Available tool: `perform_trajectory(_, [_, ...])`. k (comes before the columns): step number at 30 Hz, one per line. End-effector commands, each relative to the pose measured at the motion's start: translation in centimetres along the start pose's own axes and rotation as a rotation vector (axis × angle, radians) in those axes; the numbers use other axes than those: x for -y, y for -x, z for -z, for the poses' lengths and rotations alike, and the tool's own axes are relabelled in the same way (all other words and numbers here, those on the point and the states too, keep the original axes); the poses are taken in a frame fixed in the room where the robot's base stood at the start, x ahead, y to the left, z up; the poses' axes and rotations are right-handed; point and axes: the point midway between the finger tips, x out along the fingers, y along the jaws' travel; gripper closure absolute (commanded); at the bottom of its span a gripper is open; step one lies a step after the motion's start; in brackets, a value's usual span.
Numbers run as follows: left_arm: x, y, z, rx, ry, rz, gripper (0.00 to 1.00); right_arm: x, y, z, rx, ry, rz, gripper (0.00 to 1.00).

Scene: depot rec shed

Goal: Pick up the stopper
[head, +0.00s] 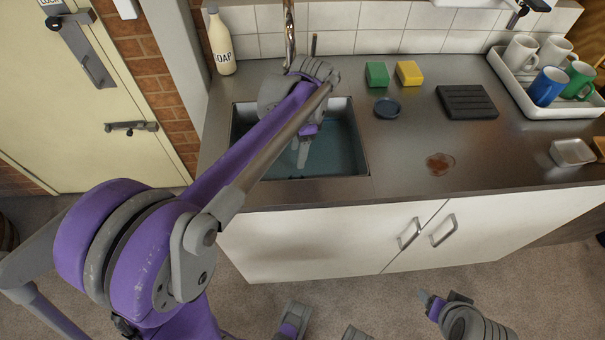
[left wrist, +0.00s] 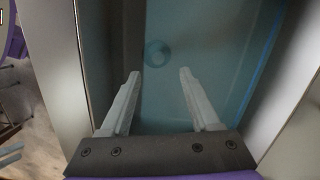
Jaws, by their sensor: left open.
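A round, dark-ringed disc, which looks like the stopper (left wrist: 157,53), lies on the floor of the sink under bluish water in the left wrist view. The arm and gripper hide it in the head view. My left gripper (head: 303,152) points down into the sink (head: 358,150). In the left wrist view the left gripper (left wrist: 160,75) has its fingers apart with nothing between them. The disc shows just beyond the fingertips, roughly centred between them. I cannot tell the depth between them. My right gripper (head: 440,302) is low in front of the cupboard, its jaws unclear.
The sink walls stand close around my left gripper. A tap (head: 289,30) rises behind it. A soap bottle (head: 220,42), green sponge (head: 377,73), yellow sponge (head: 409,73), dark round dish (head: 387,108), black rack (head: 467,102) and mug tray (head: 510,80) stand on the counter.

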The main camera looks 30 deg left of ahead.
Motion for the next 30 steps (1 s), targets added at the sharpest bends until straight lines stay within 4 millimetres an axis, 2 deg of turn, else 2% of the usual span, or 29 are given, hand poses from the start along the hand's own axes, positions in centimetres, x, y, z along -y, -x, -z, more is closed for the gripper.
perform_trajectory(7, [0.0, -3.9, 0.0, 0.000, 0.001, 0.000, 0.38, 0.0, -0.5, -0.3, 0.002, 0.000, 0.000, 0.33])
perform_trajectory(14, [0.0, -5.7, 0.1, -0.001, 0.001, 0.001, 0.38, 0.0, -0.7, -0.5, 0.003, 0.000, 0.000, 0.33])
perform_trajectory(22, [-0.1, -9.6, 0.6, -0.001, 0.002, 0.001, 0.38, 0.0, -1.2, -0.7, 0.004, 0.000, 0.000, 0.33])
perform_trajectory(25, [-0.1, -10.3, 0.6, -0.001, 0.001, 0.001, 0.38, 0.0, -1.3, -0.8, 0.005, 0.000, 0.000, 0.33])
perform_trajectory(30, [-0.1, -10.5, 0.6, -0.001, 0.001, 0.001, 0.38, 0.0, -1.3, -0.8, 0.005, 0.000, 0.000, 0.33])
